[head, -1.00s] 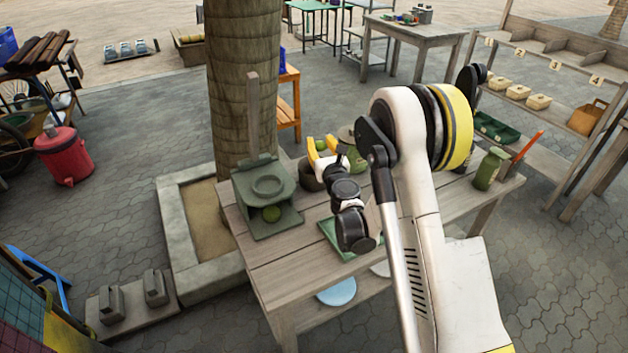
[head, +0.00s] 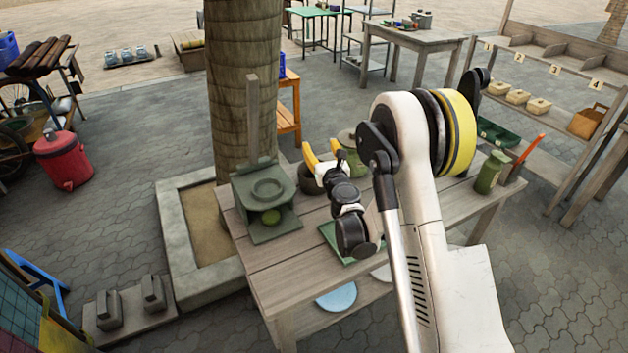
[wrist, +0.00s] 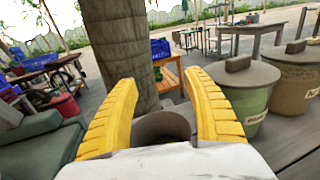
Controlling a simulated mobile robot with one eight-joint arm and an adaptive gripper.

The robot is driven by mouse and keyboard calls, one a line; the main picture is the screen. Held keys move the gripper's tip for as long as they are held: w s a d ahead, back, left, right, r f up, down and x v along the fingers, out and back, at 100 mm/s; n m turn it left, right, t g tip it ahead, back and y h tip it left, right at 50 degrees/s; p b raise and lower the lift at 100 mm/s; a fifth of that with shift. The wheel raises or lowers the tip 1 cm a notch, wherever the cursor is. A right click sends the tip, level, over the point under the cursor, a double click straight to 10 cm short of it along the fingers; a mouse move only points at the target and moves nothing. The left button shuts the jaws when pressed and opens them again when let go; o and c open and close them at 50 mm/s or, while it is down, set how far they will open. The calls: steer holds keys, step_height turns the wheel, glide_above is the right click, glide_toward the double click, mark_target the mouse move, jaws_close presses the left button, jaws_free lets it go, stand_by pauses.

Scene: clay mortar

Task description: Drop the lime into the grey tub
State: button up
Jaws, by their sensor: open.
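My gripper (head: 322,152) has its yellow fingers spread apart at the back of the table. The wrist view shows the fingers (wrist: 164,108) open with nothing held between them. The dark grey tub (head: 307,180) stands just below the fingers, partly hidden by my wrist in the head view. Its round rim (wrist: 163,118) shows between the fingers in the wrist view. No lime shows between the fingers, and the inside bottom of the tub is hidden. A round green thing (head: 271,216) sits under the ring of a green stand at the left; I cannot tell if it is a lime.
The green stand (head: 254,192) is left of the tub, before a tree trunk (head: 242,80). Lidded crocks, one green (wrist: 241,98) and one brown (wrist: 296,78), stand right of the gripper. A green tray (head: 330,238) lies near the front. A green jar (head: 490,172) is at the right.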

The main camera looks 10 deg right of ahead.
step_height(320, 180, up, 9)
steer(key=shift+f, duration=0.2)
steer(key=shift+s, duration=0.1)
steer(key=s+d+r+m+g+h, duration=0.25)
steer(key=s+r+m, duration=0.25)
steer(key=s+m, duration=0.3)
steer(key=s+d+r+m+g+h, duration=0.1)
steer(key=s+d+r+m+h, duration=0.25)
steer(key=s+m, duration=0.45)
steer(key=s+a+f+m+g+y, duration=0.2)
steer(key=s+m, duration=0.4)
steer(key=s, duration=0.3)
steer(key=s+a+f+m+g+y, duration=0.2)
steer(key=s+a+f+m+g, duration=0.1)
steer(key=s+f+m, duration=0.2)
steer(key=s+a+f+m+g+y, duration=0.2)
steer(key=s+f+m, duration=0.1)
steer(key=s+m, duration=0.6)
steer(key=s, duration=0.4)
steer(key=shift+s+a+f, duration=0.15)
steer(key=shift+s+a, duration=0.05)
steer(key=shift+a, duration=0.2)
